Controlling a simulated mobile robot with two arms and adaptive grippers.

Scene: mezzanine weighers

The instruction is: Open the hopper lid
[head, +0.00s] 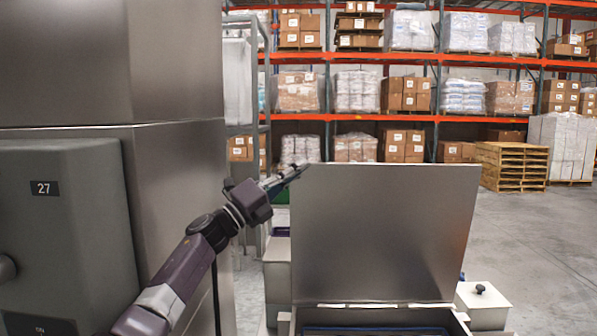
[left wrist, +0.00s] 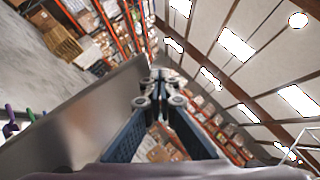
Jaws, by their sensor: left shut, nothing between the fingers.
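The hopper lid (head: 385,235) is a flat grey metal panel. It stands nearly upright at the far side of the hopper (head: 284,325), above a light hinge line, and the opening shows at the bottom edge of the head view. My left gripper (head: 298,171) is shut and empty at the lid's upper left corner. In the left wrist view the shut fingertips (left wrist: 158,80) are close beside the lid (left wrist: 85,120); I cannot tell whether they touch it. My right gripper is not in view.
A tall metal cabinet (head: 175,190) with a grey box (head: 60,230) marked 27 stands on the left. A small white bin with a black knob (head: 483,300) is right of the hopper. Stacked pallets (head: 512,167) and racks stand behind. The floor at right is clear.

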